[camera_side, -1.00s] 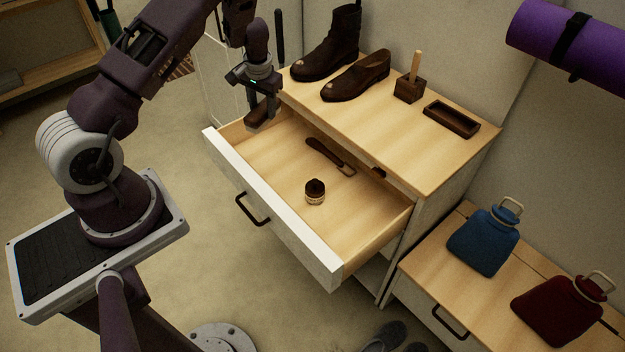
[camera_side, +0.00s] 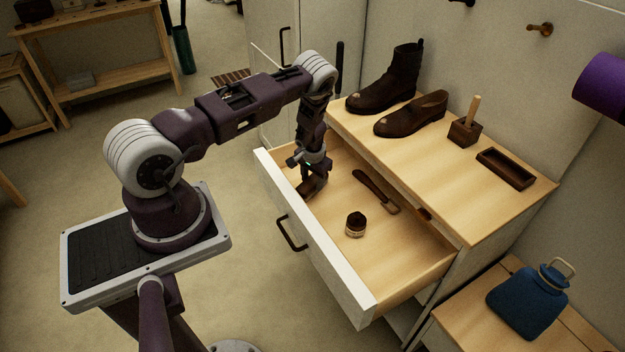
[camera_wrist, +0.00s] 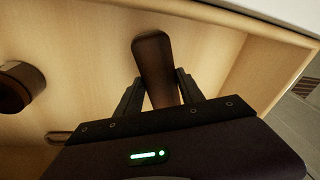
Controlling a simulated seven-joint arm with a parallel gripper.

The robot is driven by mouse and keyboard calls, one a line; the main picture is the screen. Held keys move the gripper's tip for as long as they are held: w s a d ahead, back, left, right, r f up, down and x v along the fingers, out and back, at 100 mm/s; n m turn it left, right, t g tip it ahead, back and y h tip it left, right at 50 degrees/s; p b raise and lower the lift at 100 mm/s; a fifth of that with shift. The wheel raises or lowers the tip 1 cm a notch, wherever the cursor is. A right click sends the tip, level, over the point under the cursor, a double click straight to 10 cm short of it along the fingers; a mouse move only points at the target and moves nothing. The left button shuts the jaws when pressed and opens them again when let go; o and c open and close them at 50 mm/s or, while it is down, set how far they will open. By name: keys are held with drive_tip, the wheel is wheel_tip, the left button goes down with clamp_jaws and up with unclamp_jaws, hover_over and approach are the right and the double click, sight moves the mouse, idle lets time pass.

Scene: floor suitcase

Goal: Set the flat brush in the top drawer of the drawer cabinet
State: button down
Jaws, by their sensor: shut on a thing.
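The flat brush, a dark brown oblong block, is between the fingers of my gripper (camera_side: 313,182). In the side view its lower end (camera_side: 309,190) shows inside the open top drawer (camera_side: 400,258), near the left end and close to the front panel. The wrist view shows the brush (camera_wrist: 153,55) sticking out beyond the two fingers of my gripper (camera_wrist: 158,88), over the pale drawer floor. My gripper is shut on it. I cannot tell whether the brush touches the drawer floor.
The drawer also holds a round jar (camera_side: 355,224) and a dark-handled tool (camera_side: 372,189). On the cabinet top stand a boot (camera_side: 395,85), a low shoe (camera_side: 412,114), a block with an upright handle (camera_side: 465,132) and a small tray (camera_side: 506,168). The drawer's right part is clear.

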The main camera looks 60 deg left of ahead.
drive_tip(key=shift+f, duration=0.1)
drive_tip(key=c, duration=0.7)
unclamp_jaws()
